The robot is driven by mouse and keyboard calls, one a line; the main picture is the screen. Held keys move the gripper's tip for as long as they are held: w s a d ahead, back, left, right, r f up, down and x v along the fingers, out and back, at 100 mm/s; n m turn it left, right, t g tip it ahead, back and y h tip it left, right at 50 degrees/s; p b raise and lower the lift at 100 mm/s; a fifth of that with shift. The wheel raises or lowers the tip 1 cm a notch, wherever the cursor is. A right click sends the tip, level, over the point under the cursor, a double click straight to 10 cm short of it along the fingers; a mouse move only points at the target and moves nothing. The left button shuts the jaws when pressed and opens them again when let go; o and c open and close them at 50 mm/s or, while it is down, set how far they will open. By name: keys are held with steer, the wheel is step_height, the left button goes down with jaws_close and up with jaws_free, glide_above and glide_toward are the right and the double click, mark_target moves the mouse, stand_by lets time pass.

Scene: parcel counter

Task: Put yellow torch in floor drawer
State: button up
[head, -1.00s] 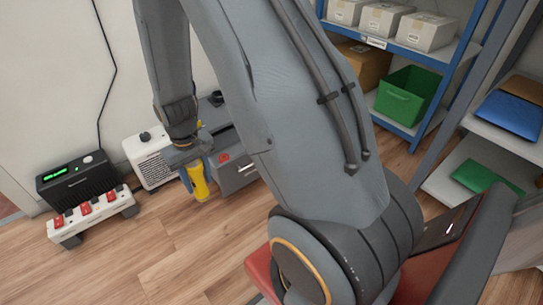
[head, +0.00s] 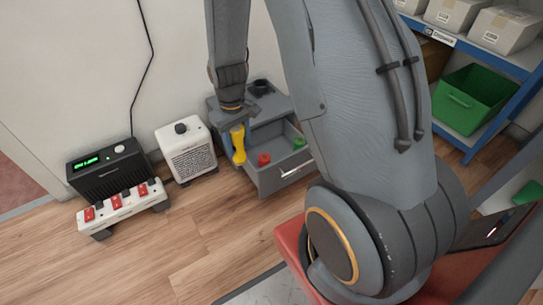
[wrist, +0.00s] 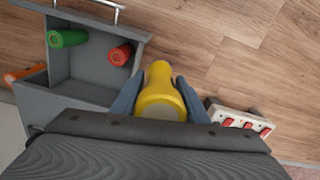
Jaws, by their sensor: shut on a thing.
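The yellow torch (head: 238,143) hangs upright from my gripper (head: 235,122), which is shut on it. In the wrist view the torch (wrist: 160,92) sits between the two fingers (wrist: 158,100). The grey floor drawer (head: 284,177) is pulled open and stands just right of the torch in the head view. In the wrist view the open drawer (wrist: 88,88) is to the left of the torch. A red torch-like cylinder (head: 264,159) and a green one (head: 299,143) lie inside the drawer. The torch is beside the drawer, not over its inside.
A white heater-like box (head: 187,150) stands left of the drawer cabinet. A black charger box (head: 106,168) and a white strip with red switches (head: 122,205) are farther left. An orange cylinder (wrist: 22,74) lies by the cabinet. Floor in front is clear.

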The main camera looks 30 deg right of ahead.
steer(key=w+d+f+n+p, duration=0.1)
steer(key=w+d+n+p, duration=0.1)
steer(key=d+n, duration=0.5)
steer(key=w+d+f+n+p, duration=0.15)
steer(key=d+n, duration=0.25)
steer(key=d, duration=0.5)
step_height(320, 180, down, 18)
steer(key=b, duration=0.7)
steer(key=shift+d, duration=0.1)
steer(key=shift+f, duration=0.15)
steer(key=o, duration=0.9)
steer(key=shift+o, duration=0.3)
